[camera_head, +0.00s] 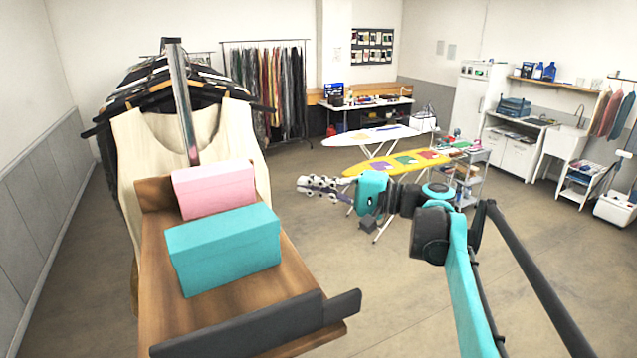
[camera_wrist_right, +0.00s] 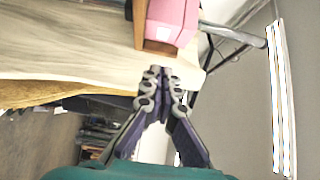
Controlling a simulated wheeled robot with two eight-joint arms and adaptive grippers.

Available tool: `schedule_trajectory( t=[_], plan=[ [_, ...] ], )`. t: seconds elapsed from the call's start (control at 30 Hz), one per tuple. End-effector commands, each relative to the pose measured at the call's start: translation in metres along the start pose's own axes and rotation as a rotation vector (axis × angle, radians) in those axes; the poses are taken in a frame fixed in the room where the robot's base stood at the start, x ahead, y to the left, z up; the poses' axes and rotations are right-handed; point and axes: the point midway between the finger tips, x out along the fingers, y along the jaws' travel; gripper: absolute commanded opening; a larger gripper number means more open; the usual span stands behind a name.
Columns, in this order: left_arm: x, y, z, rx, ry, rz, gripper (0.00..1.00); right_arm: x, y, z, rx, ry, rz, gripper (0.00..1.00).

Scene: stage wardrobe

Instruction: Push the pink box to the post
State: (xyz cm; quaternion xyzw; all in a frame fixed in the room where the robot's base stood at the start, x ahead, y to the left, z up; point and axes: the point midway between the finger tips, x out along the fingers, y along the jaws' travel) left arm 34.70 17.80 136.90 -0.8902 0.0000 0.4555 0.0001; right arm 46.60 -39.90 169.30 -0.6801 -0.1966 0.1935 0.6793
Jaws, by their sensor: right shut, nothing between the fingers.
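The pink box (camera_head: 213,192) sits toward the far end of a wooden shelf (camera_head: 157,300). A teal box (camera_head: 224,250) stands in front of it on the same shelf. The metal post (camera_head: 183,105) rises behind the pink box; whether they touch, I cannot tell. My right gripper (camera_head: 302,187) is shut and empty, to the right of the shelf and apart from both boxes. In the right wrist view, the shut fingertips (camera_wrist_right: 162,76) point toward the pink box (camera_wrist_right: 172,14) and the shelf's wooden edge (camera_wrist_right: 157,47). My left gripper is not in view.
A dark ledge (camera_head: 240,330) runs along the shelf's near end. A cream garment (camera_head: 131,140) hangs around the post beside the shelf. Ironing boards (camera_head: 398,162) stand behind my right gripper. Open floor (camera_head: 330,265) lies right of the shelf.

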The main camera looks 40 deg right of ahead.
Motion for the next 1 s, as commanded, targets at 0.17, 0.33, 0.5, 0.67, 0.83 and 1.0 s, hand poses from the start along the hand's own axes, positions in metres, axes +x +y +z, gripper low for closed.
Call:
schedule_trajectory(
  t=[0.17, 0.33, 0.5, 0.67, 0.83, 1.0],
  plan=[
    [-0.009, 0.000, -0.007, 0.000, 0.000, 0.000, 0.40, 0.041, -0.002, 0.001, 0.000, -0.006, 0.000, 0.00],
    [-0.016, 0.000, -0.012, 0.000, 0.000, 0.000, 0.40, 0.064, -0.002, 0.014, 0.000, -0.003, 0.000, 0.00],
    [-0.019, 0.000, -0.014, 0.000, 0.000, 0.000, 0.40, 0.075, -0.001, 0.025, 0.000, -0.001, 0.000, 0.00],
    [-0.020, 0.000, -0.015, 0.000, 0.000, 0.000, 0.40, 0.078, 0.000, 0.028, 0.000, 0.001, 0.000, 0.00],
    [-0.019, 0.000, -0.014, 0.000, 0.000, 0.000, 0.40, 0.078, 0.000, 0.028, 0.000, 0.001, 0.000, 0.00],
    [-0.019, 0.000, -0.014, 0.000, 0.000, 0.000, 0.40, 0.081, 0.000, 0.032, 0.000, -0.002, 0.000, 0.00]
  ],
)
